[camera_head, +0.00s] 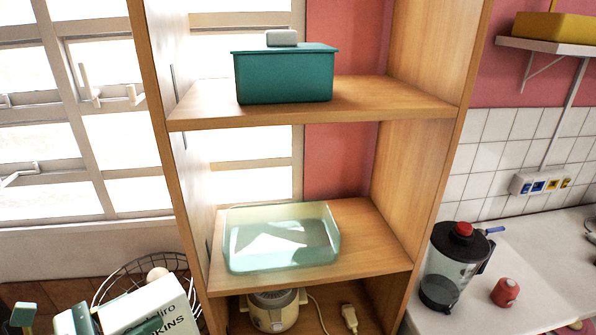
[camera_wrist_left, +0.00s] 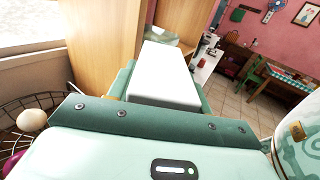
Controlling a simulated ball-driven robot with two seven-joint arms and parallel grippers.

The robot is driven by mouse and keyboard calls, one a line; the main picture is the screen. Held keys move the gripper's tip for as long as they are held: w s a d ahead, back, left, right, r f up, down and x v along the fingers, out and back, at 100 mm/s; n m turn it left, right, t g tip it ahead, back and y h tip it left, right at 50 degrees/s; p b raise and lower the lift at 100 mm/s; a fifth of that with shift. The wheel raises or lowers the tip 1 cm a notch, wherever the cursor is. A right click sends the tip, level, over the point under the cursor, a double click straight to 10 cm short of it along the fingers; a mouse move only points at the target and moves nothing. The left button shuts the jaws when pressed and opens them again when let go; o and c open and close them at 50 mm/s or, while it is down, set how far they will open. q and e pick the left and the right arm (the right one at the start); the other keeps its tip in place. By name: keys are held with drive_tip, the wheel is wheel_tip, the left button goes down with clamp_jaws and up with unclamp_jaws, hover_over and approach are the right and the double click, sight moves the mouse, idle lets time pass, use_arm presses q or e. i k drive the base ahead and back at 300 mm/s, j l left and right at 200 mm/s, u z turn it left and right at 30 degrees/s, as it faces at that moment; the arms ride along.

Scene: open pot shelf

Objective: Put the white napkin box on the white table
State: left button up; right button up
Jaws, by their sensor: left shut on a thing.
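The white napkin box (camera_head: 150,309) is at the lower left of the head view, with dark lettering ending in "KINS" on its side. My left gripper (camera_head: 72,320) is shut on it, and the frame edge cuts off part of both. In the left wrist view the white box (camera_wrist_left: 166,75) lies between the green fingers of the gripper (camera_wrist_left: 163,88). A white counter-like surface (camera_head: 545,300) is at the right of the head view; I cannot tell whether it is the white table. My right gripper is not in view.
A wooden shelf (camera_head: 310,110) stands between the box and the white surface. It bears a teal box (camera_head: 285,78), a clear tray (camera_head: 280,262) and a small appliance (camera_head: 272,312). A blender (camera_head: 450,265) and red jar (camera_head: 505,292) stand on the white surface. A wire basket (camera_wrist_left: 35,130) is near the gripper.

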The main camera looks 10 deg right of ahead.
sight(543, 292)
drive_tip(key=l+u, duration=0.1)
drive_tip(key=l, duration=0.45)
drive_tip(key=k+l, duration=0.1)
drive_tip(key=l, duration=0.4)
drive_tip(key=l+u, duration=0.15)
drive_tip(key=l, duration=0.4)
drive_tip(key=k+l+u, duration=0.1)
drive_tip(key=l, duration=0.4)
drive_tip(key=k+l, duration=0.15)
drive_tip(key=l, duration=0.35)
drive_tip(key=k+l+u, duration=0.15)
drive_tip(key=l, duration=0.4)
drive_tip(key=i+l, duration=0.1)
drive_tip(key=l, duration=0.2)
drive_tip(key=i+l+u, duration=0.1)
drive_tip(key=i+l, duration=0.15)
drive_tip(key=l, duration=0.3)
